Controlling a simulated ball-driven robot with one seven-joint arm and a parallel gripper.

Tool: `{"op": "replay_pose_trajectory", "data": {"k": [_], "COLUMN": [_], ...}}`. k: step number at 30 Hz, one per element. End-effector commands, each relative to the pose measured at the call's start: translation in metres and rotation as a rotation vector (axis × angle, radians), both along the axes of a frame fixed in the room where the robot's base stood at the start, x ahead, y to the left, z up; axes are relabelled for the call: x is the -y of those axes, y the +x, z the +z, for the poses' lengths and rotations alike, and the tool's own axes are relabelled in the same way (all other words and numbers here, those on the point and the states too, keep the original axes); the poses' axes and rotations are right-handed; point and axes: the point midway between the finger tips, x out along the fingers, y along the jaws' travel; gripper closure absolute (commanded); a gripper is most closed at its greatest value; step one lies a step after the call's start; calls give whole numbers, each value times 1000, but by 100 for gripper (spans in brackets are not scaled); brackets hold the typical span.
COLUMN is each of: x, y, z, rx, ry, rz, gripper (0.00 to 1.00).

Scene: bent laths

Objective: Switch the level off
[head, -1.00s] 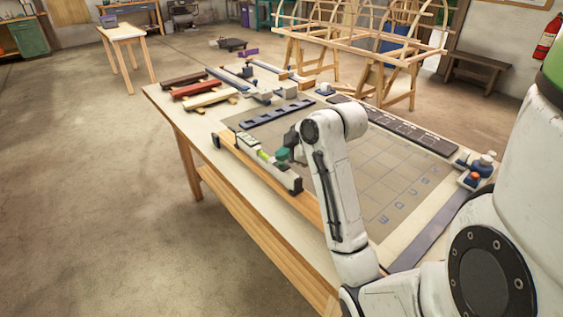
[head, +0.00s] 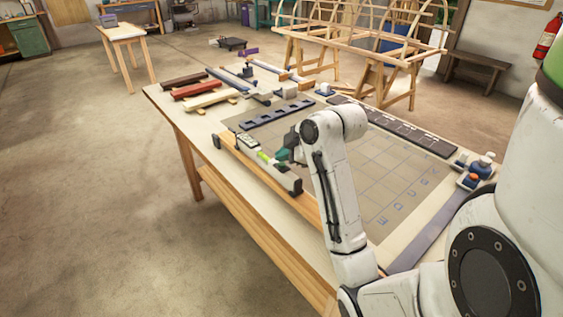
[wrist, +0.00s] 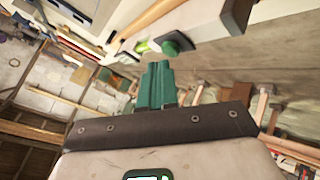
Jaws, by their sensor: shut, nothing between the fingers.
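The level (head: 284,180) is a long pale bar with dark end caps and a yellow-green vial. It lies along the table's left edge in the head view, with a small display panel near its far end. In the wrist view the level (wrist: 205,34) crosses the top, with a dark green rounded part (wrist: 178,45) on its side. My gripper (head: 283,154) has teal fingers and is shut and empty, close beside the level's near half. In the wrist view my gripper (wrist: 158,66) points at that green part. I cannot tell whether they touch.
The worktable (head: 176,116) carries a grey gridded mat (head: 365,170) to the right of the level. Coloured bars (head: 200,88) lie at the far left. The floor left of the table is clear.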

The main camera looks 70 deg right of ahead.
Motion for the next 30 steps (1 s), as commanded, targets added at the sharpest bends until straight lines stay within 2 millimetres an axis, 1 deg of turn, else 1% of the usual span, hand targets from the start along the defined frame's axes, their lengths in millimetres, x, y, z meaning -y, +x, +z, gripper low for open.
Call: {"op": "replay_pose_trajectory", "data": {"k": [5, 24, 30], "x": [0, 0, 0], "y": [0, 0, 0], "z": [3, 59, 60], "rx": [0, 0, 0], "ry": [0, 1, 1], "rz": [0, 1, 1], "gripper": [100, 100, 100]}}
